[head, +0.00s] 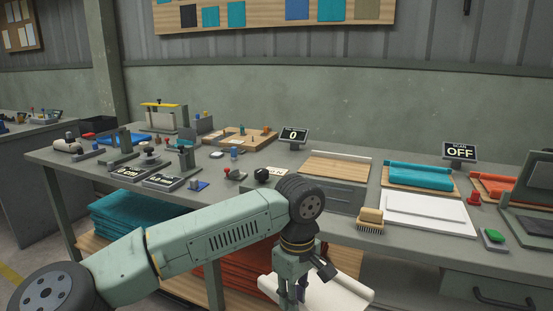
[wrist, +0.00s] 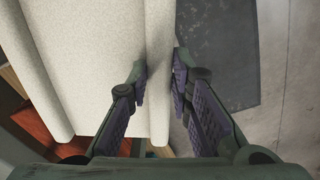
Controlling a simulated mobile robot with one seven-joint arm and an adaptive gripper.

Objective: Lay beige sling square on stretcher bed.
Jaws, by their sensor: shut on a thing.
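The beige sling (wrist: 95,70) is an off-white cloth with a thick rolled hem along each side. My gripper (wrist: 160,80) is shut on its right-hand hem in the wrist view, one finger on each side. In the head view the sling (head: 335,296) hangs at the bottom, in front of and below the bench's front edge. My gripper (head: 291,296) is at its left part there, with the fingertips partly hidden. A bare wooden board (head: 338,168) with a pale bar along its back lies on the bench; I cannot tell whether it is the stretcher bed.
The grey bench (head: 240,175) holds a white panel (head: 428,213), a brush (head: 370,218), a folded teal cloth (head: 418,177), a red knob (head: 474,198) and a screen reading OFF (head: 459,152). Teal cloths (head: 130,220) are stacked on the lower shelf.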

